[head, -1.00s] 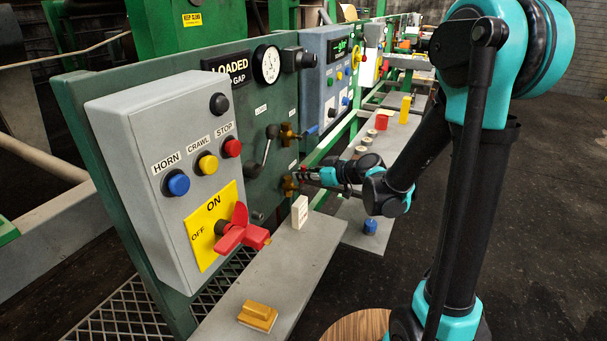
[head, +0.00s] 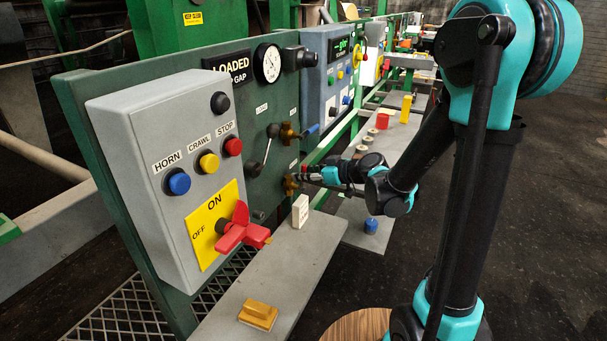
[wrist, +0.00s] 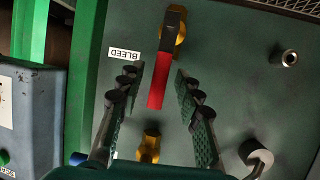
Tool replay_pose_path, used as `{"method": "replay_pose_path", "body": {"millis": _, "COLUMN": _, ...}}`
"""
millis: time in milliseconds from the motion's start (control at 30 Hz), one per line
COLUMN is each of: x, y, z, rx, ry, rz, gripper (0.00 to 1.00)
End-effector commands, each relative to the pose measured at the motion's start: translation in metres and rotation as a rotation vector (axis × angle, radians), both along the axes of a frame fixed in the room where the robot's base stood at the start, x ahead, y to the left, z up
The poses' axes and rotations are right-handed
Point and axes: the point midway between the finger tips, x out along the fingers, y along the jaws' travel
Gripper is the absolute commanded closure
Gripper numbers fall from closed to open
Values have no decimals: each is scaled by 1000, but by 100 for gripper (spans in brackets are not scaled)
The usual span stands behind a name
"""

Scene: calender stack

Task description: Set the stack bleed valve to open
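The bleed valve shows in the wrist view beside an upside-down BLEED label (wrist: 123,54). It has a brass body (wrist: 180,32) and a lever with a dark base and a red grip (wrist: 159,86). My gripper (wrist: 159,78) is open, with one finger on each side of the red grip and a gap on both sides. In the head view, my gripper (head: 312,175) is at the lower brass valve (head: 290,185) on the green panel. The lever there is mostly hidden by my fingers.
The grey control box (head: 150,130) with a red rotary switch (head: 240,230) stands nearer. A shelf (head: 290,250) below holds a white block (head: 300,211) and a yellow block (head: 258,314).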

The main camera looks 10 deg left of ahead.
Motion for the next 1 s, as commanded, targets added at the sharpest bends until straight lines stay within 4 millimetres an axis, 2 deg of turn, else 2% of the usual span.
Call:
{"method": "replay_pose_path", "body": {"millis": 600, "x": -46, "y": -78, "z": 37, "rx": 0, "ry": 0, "rz": -3, "gripper": 65}}
{"method": "replay_pose_path", "body": {"millis": 800, "x": -54, "y": -89, "z": 43, "rx": 0, "ry": 0, "rz": -1, "gripper": 65}}
{"method": "replay_pose_path", "body": {"millis": 1000, "x": -55, "y": -91, "z": 44, "rx": 0, "ry": -1, "rz": 0, "gripper": 65}}
